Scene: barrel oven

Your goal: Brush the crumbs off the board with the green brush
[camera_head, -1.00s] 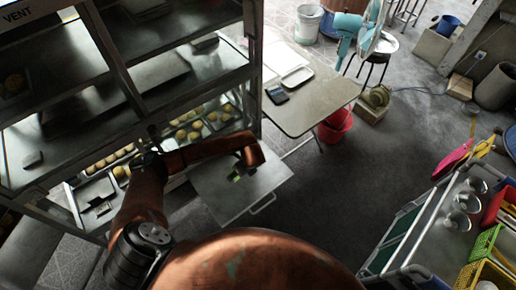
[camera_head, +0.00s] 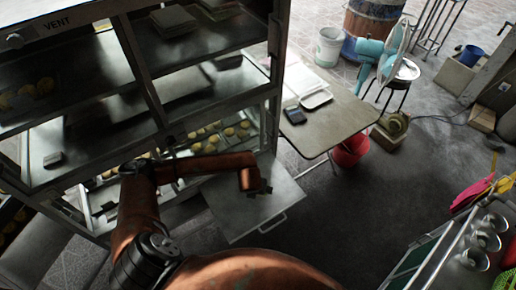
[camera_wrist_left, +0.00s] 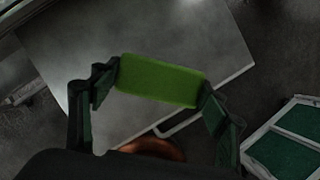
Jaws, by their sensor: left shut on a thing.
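The board (camera_head: 235,215) is a flat grey panel with a bar handle on its near edge, jutting out from the rack's front. It also fills the upper middle of the left wrist view (camera_wrist_left: 190,35). My left gripper (camera_head: 259,190) is over the board's right part in the head view. In the left wrist view my left gripper (camera_wrist_left: 160,84) is shut on the green brush (camera_wrist_left: 158,81), one finger at each end. The brush is a green block; its underside is hidden, and I cannot tell whether it touches the board. I cannot make out crumbs. My right gripper is not in view.
The metal rack (camera_head: 140,70) with trays of buns stands behind and left of the board. A table (camera_head: 330,125) with a calculator (camera_head: 294,115) stands to the right, a red bucket (camera_head: 350,150) beneath it. A trolley (camera_head: 435,265) is at lower right. Dark floor lies open between.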

